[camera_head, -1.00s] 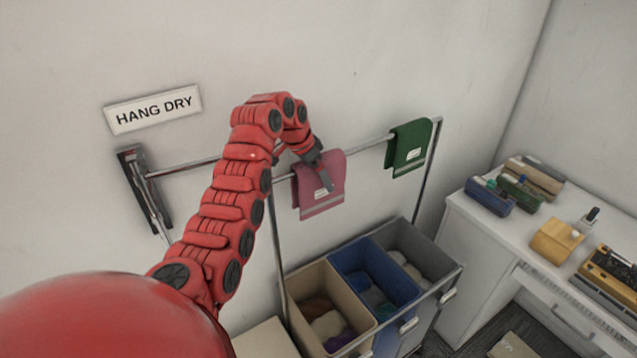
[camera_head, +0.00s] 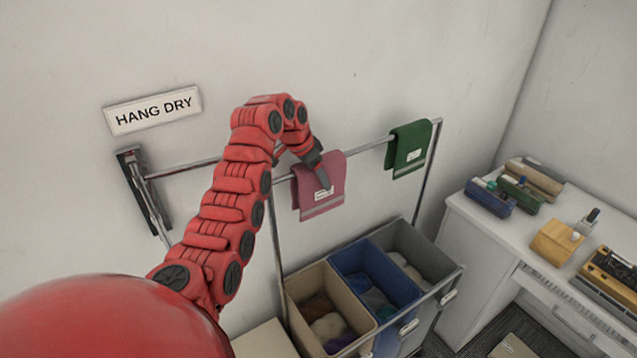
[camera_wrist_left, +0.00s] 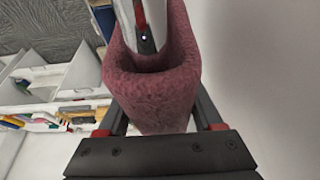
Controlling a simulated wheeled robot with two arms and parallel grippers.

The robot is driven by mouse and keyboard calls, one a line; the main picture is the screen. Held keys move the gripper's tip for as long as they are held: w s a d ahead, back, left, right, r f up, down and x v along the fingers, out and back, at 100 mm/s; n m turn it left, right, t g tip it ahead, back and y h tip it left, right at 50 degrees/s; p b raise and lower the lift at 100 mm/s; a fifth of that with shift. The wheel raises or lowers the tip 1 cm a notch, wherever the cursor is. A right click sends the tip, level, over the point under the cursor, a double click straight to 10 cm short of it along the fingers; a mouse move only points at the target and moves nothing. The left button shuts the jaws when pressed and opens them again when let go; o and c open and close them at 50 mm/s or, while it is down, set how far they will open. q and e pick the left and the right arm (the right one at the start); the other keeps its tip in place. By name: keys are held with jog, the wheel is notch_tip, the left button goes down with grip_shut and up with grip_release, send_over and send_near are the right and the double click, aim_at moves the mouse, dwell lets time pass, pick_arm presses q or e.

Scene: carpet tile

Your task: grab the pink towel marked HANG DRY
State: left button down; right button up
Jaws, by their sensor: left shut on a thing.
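The pink towel (camera_head: 320,196) hangs folded over the metal rail, with a small white label and a pale stripe near its lower edge. The label is too small to read. My left gripper (camera_head: 323,180) is at the towel's front, shut on it. In the left wrist view the pink towel (camera_wrist_left: 155,85) fills the space between the dark fingers, its fold curving around the rail. A HANG DRY sign (camera_head: 153,109) is on the wall above the rail's left end. My right gripper is not in view.
A green towel (camera_head: 409,148) hangs further right on the rail (camera_head: 368,147). Below stand a beige bin (camera_head: 303,290), a blue bin (camera_head: 376,252) and a grey bin (camera_head: 421,235) holding cloths. A white counter (camera_head: 483,218) with several items is at the right.

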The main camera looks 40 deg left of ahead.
pick_arm(q)
notch_tip(320, 180, up, 18)
jog(key=p, duration=0.1)
jog(key=shift+r, duration=0.2)
dwell(0.7)
